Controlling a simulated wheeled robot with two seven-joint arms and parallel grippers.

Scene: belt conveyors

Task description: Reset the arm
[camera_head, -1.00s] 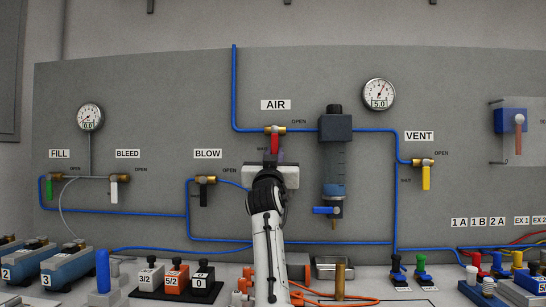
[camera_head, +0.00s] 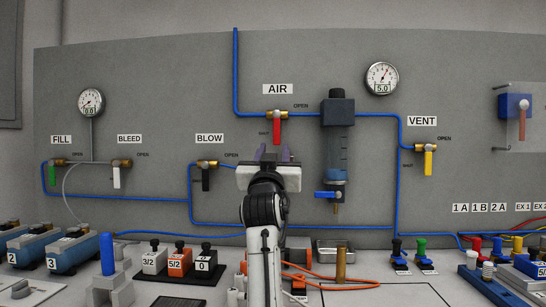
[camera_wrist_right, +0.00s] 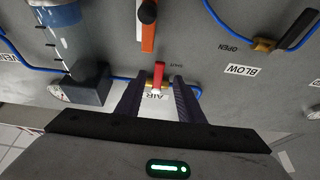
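My right gripper (camera_head: 273,154) is in front of the grey panel, just below the red-handled AIR valve (camera_head: 277,128). Its two dark fingers stand apart with nothing between them in the head view. In the right wrist view the open fingers (camera_wrist_right: 158,98) appear on either side of the red AIR handle (camera_wrist_right: 158,73), which lies beyond them; they look apart from it. The AIR handle hangs straight down. My left gripper is in neither view.
The panel also carries the BLOW valve (camera_head: 206,176), VENT valve (camera_head: 429,160), a filter unit (camera_head: 338,150) and blue tubing. Below are labelled blocks (camera_head: 180,262), orange hoses (camera_head: 330,279), a metal tray (camera_head: 331,247) and a brass cylinder (camera_head: 341,265).

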